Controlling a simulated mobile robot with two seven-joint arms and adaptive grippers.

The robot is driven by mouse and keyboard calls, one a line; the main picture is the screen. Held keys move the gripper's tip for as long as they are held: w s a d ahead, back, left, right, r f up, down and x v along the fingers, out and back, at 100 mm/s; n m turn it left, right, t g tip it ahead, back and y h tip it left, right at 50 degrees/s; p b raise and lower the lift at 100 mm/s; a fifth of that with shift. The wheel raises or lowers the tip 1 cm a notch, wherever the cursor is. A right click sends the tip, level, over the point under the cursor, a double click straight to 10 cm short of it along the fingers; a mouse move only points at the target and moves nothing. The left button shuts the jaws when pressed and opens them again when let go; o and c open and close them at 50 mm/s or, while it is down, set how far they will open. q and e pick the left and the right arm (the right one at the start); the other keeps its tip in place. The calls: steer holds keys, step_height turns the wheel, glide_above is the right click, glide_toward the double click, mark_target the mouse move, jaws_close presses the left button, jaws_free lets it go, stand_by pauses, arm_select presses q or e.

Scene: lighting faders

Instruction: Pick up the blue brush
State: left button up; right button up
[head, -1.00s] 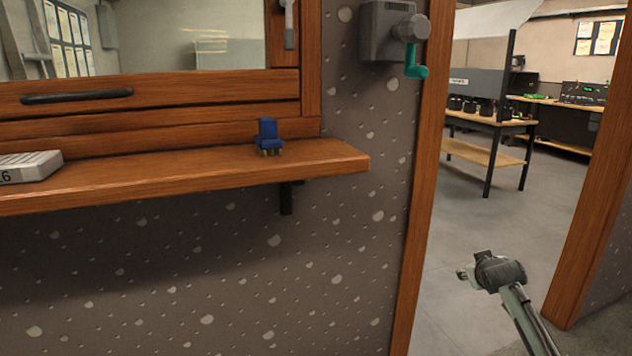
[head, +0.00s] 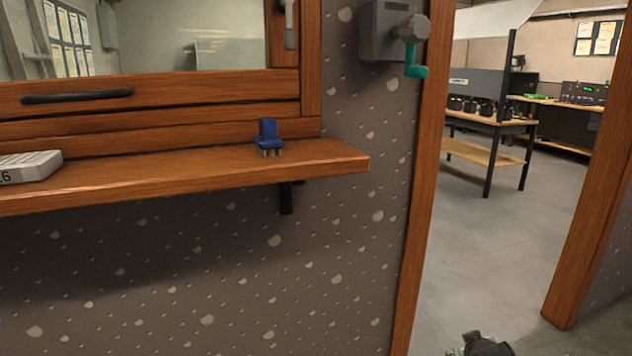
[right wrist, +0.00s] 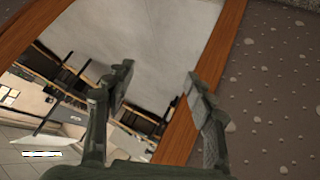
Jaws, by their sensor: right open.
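The blue brush (head: 268,136) stands on the wooden shelf (head: 180,172) below the window, near the shelf's right end, with its pale bristles down. My right gripper (head: 475,345) shows only in part at the bottom edge of the head view, right of the shelf and well below it, apart from the brush. In the right wrist view my right gripper (right wrist: 158,82) has its two fingers spread wide with nothing between them. The brush is not in the right wrist view. My left gripper is in neither view.
A grey box (head: 30,166) lies at the shelf's left end. A grey wall unit with a teal crank (head: 415,71) sits above right of the shelf. A wooden door frame (head: 425,180) stands right of the wall. The floor in the doorway is clear.

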steer(key=s+a+f+g+y, duration=0.1)
steer(key=s+a+f+g, duration=0.15)
steer(key=s+f, duration=0.8)
steer(key=s+a+f+g, duration=0.25)
steer(key=s+f, duration=0.25)
steer(key=s, duration=1)
steer(key=s+a+f+g+y, duration=0.1)
steer(key=s+a+f, duration=0.3)
steer(key=s+f, duration=0.65)
steer(key=w+d+r+t, duration=0.2)
steer(key=w+d+r, duration=0.1)
steer(key=w+r, duration=0.6)
steer(key=w+d+r+t+h, duration=0.1)
steer(key=w+d+r+t, duration=0.1)
steer(key=w+r, duration=0.6)
steer(key=w+d+r+t+h, duration=0.1)
steer(key=w+d+r, duration=0.3)
steer(key=w+r, duration=0.5)
steer(key=w+t, duration=0.1)
steer(key=w, duration=0.9)
steer(key=shift+w+r, duration=0.25)
steer(key=shift+r, duration=0.05)
